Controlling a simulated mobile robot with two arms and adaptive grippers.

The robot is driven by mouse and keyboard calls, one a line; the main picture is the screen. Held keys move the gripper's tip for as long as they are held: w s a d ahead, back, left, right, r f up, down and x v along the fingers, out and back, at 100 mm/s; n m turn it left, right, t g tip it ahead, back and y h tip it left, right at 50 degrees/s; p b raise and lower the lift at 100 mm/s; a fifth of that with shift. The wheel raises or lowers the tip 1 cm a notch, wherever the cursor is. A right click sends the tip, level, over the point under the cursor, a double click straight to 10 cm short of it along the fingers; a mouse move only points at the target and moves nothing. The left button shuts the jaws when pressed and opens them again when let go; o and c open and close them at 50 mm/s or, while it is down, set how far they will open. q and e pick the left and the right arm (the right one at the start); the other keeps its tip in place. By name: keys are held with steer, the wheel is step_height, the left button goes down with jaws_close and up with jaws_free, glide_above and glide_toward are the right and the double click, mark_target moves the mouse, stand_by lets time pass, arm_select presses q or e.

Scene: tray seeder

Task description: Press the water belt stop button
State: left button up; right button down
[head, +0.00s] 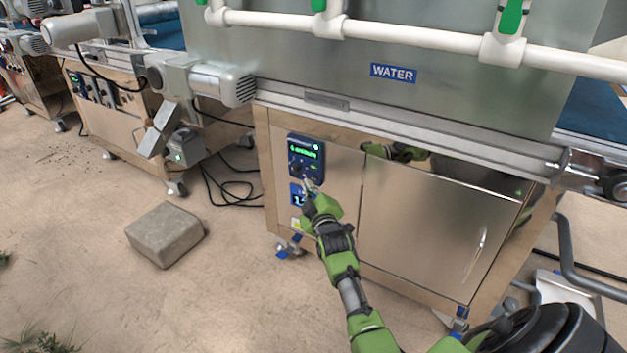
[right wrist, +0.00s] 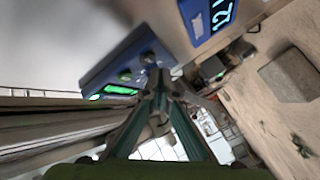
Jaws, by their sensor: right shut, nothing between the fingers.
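The blue control panel (head: 306,158) with a green lit display is on the steel front of the machine under the WATER sign (head: 394,73). In the right wrist view the panel (right wrist: 125,62) is tilted, with a green button (right wrist: 125,75) and a dark round button (right wrist: 148,58). My right gripper (head: 309,187) is shut and empty, its tips at the panel's lower edge. In the right wrist view the shut fingertips (right wrist: 160,77) overlap the panel close to the dark button; I cannot tell whether they touch it. Which button is stop is too small to read. My left gripper is out of view.
A second blue display (head: 297,194) with digits sits just below the panel. A steel rail (head: 400,125) runs above the panel. A grey stone block (head: 166,234) lies on the floor at left, near black cables (head: 228,187). Floor in front is mostly clear.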

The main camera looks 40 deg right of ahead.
steer(key=shift+d, duration=0.15)
steer(key=shift+w+d, duration=0.15)
steer(key=shift+d, duration=0.1)
steer(key=shift+w+d, duration=0.2)
steer(key=shift+d, duration=0.15)
stand_by(1.0)
steer(key=shift+a, duration=0.1)
steer(key=shift+s+a+p, duration=0.35)
steer(key=shift+a+p, duration=0.25)
steer(key=shift+p, duration=0.1)
steer(key=shift+a, duration=0.1)
